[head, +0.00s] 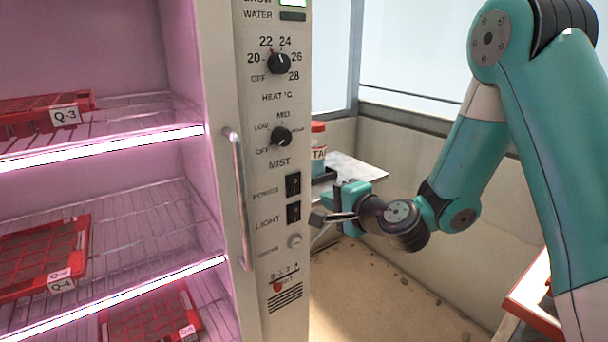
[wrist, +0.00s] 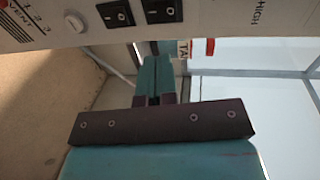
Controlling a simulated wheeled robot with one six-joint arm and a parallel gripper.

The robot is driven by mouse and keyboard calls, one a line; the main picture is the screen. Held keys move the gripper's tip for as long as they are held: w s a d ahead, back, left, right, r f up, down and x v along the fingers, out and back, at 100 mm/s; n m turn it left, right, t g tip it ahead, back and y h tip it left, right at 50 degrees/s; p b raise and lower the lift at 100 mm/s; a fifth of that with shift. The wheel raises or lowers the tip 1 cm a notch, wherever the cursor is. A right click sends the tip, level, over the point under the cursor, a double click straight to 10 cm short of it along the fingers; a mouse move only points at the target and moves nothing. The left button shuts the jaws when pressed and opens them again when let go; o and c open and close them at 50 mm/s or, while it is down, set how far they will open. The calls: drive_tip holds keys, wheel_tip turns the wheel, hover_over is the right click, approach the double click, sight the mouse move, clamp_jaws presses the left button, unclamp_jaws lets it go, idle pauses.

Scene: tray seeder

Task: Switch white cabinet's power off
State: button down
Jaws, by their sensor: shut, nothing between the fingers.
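The white cabinet (head: 223,60) stands at the left with a control panel on its front edge. Its black POWER rocker switch (head: 293,185) sits above the LIGHT switch (head: 293,212). In the wrist view, the POWER switch (wrist: 164,10) is the right one and the LIGHT switch (wrist: 115,14) the left. I cannot tell which way either rocker is tipped. My gripper (head: 318,217) is shut and empty, just right of the panel at about the LIGHT switch's height. In the wrist view, my gripper (wrist: 154,65) points toward the panel, apart from both switches.
A vertical door handle (head: 238,195) stands left of the switches. The HEAT knob (head: 279,63) and MIST knob (head: 281,136) are above them. Lit shelves hold red trays (head: 45,110). A red-capped container (head: 318,140) and a small table (head: 355,170) are behind my gripper.

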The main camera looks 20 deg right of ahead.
sight(298, 182)
drive_tip(key=p+x, duration=0.1)
drive_tip(key=x, duration=0.2)
drive_tip(key=r+p+x, duration=0.1)
drive_tip(key=p+x, duration=0.1)
drive_tip(key=x, duration=0.1)
drive_tip(key=p+x, duration=0.1)
drive_tip(key=x, duration=0.2)
drive_tip(key=shift+w+a+r+p, duration=0.1)
drive_tip(key=shift+w+a+p, duration=0.1)
drive_tip(key=shift+w+p, duration=0.25)
